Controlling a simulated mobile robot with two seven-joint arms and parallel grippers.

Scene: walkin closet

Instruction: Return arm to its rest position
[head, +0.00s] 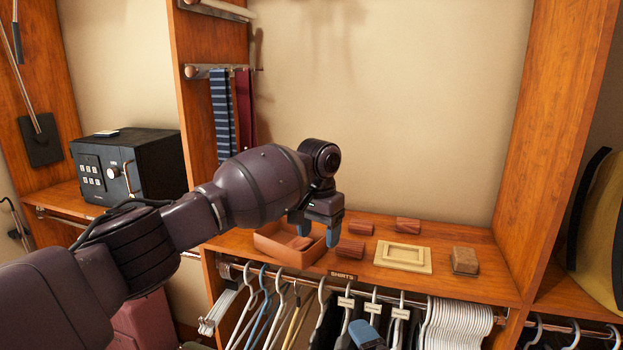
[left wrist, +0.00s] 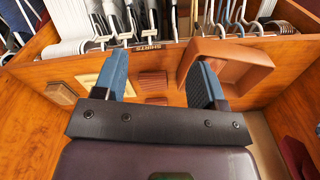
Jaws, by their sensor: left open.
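My left arm reaches in from the left in the head view. Its gripper (head: 317,230) hangs above the shelf (head: 470,241) with its blue fingers apart and nothing between them. The fingers are over the right side of an open reddish-brown tray (head: 262,247), which holds at least one brown block (head: 300,243). The open fingers (left wrist: 160,88) also show in the left wrist view, the right one overlapping the tray (left wrist: 228,52). A blue and dark piece (head: 366,334) at the bottom edge of the head view looks like part of my right gripper; its jaws cannot be made out.
A black safe (head: 150,165) stands at left, ties (head: 222,110) hang behind, and an upright panel (head: 550,130) bounds the right.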

